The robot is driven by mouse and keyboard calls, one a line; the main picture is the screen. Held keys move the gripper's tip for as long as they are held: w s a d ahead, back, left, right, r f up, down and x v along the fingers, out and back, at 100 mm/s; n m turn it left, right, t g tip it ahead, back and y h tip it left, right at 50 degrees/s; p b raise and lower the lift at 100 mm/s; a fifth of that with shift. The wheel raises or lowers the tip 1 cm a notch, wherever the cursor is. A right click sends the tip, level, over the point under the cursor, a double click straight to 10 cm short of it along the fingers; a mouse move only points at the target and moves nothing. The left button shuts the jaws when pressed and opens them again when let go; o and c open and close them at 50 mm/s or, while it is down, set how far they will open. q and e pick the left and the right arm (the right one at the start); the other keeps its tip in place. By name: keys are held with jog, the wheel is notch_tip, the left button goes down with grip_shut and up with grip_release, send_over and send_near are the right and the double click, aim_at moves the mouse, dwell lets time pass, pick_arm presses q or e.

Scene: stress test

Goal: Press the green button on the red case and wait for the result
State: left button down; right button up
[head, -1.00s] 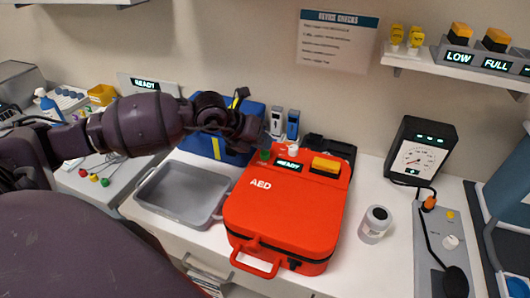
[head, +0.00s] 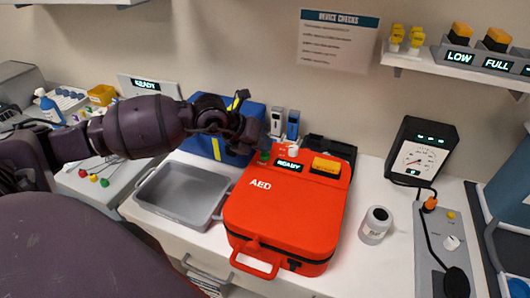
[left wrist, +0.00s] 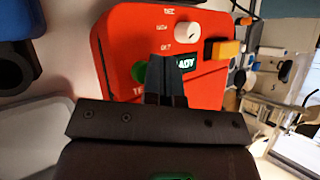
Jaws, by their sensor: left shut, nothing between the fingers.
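The red case (head: 283,212), marked AED, lies on the white counter with its handle toward me. Its small display (head: 289,165) reads READY in the head view. The green button (head: 264,157) is at the upper left of the case, beside the display. It also shows in the left wrist view (left wrist: 139,71), partly hidden by my fingers. A white knob (left wrist: 187,31) and an orange block (left wrist: 224,49) sit on the same panel. My left gripper (left wrist: 168,62) is shut and empty, its tips over the panel by the green button. I cannot tell if they touch. My right gripper is not in view.
A grey tray (head: 146,205) stands left of the case, with a blue case (head: 207,148) behind. A white jar (head: 375,226) stands to the right. A gauge (head: 418,158) and a grey control box (head: 432,265) with a cable are farther right.

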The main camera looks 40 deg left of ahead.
pick_arm(q)
jog(key=shift+f, duration=0.2)
jog(key=shift+r, duration=0.15)
dwell(0.3)
jog(key=shift+r+p, duration=0.45)
jog(key=shift+r, duration=0.35)
notch_tip(320, 180, up, 2)
jog(key=shift+p, duration=0.75)
jog(key=shift+r+p, duration=0.9)
jog(key=shift+r, duration=0.6)
